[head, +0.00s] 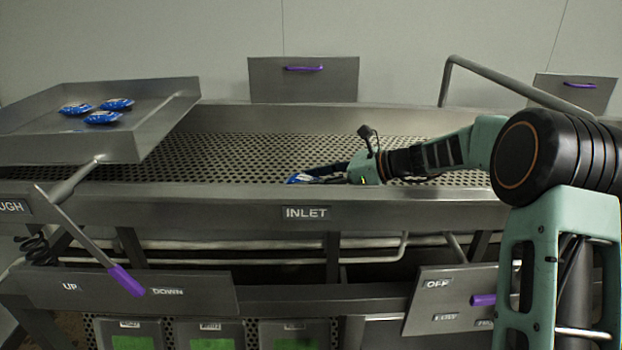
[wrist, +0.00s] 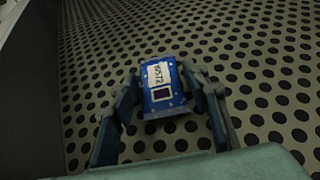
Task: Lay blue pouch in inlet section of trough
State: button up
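The blue pouch (wrist: 162,85), with a white label, is between the two fingers of my gripper (wrist: 160,80) in the wrist view. The fingers close in on its two sides and appear to touch it. In the head view the pouch (head: 298,178) shows at the fingertips, low over the perforated floor of the trough (head: 240,150), just behind the front wall marked INLET (head: 306,213). My gripper (head: 318,172) reaches in from the right, nearly level. Whether the pouch's underside touches the floor cannot be told.
A metal tray (head: 150,130) with several blue pouches (head: 103,117) stands over the trough's left end. A purple-handled lever (head: 125,280) and a control panel (head: 450,300) are in front. A bent rail (head: 500,78) rises at the back right. The trough floor around the pouch is clear.

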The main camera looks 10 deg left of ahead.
jog(key=shift+o, duration=0.8)
jog(key=shift+d+r, duration=0.1)
jog(key=shift+r, duration=0.15)
jog(key=b+v, duration=0.1)
jog(key=v, duration=1)
jog(key=shift+s+d, duration=0.1)
jog(key=shift+d, duration=0.3)
